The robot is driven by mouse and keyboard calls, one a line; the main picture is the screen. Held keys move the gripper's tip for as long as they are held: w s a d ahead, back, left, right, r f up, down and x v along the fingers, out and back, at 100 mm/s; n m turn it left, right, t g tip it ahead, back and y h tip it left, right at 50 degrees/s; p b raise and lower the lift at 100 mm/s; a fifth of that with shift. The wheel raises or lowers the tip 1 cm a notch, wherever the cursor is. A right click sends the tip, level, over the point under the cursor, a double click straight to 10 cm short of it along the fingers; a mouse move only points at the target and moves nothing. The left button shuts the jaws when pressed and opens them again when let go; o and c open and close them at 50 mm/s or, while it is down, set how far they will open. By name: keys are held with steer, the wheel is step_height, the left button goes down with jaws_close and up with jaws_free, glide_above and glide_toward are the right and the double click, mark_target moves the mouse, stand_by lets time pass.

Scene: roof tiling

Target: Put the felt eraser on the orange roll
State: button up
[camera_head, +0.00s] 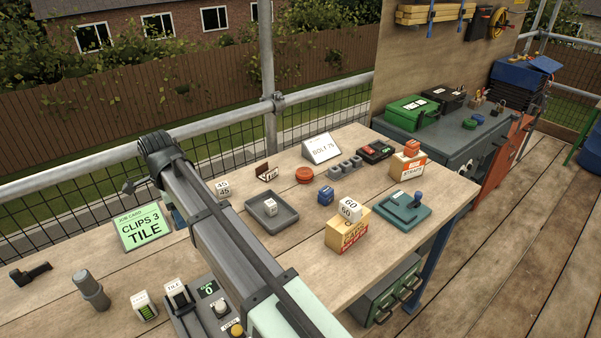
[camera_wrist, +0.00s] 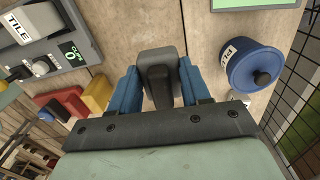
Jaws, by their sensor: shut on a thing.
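My gripper (camera_wrist: 160,92), with blue fingers, is shut on a dark grey block in the wrist view, which looks like the felt eraser (camera_wrist: 158,72). In the head view my arm hides the block and most of the gripper, near the green job card. The orange roll (camera_head: 304,175) lies flat at the back middle of the bench in the head view, to the right of my arm, with nothing on top of it. It is well apart from my gripper.
A grey tray (camera_head: 290,221) with a small white block stands between my arm and the roll. A blue pot (camera_wrist: 255,68) and the control box (camera_wrist: 70,50) flank my gripper.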

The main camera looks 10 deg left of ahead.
steer(key=w+d+r+m, duration=0.3)
steer(key=w+d+m, duration=0.2)
steer(key=w+d, duration=2.5)
steer(key=n, duration=0.6)
glide_above(303, 172)
steer(key=shift+r, duration=0.3)
steer(key=shift+f, duration=4.95)
steer(key=shift+f, duration=0.1)
steer(key=o, duration=1)
steer(key=shift+o, duration=0.2)
step_height(303, 172, up, 12)
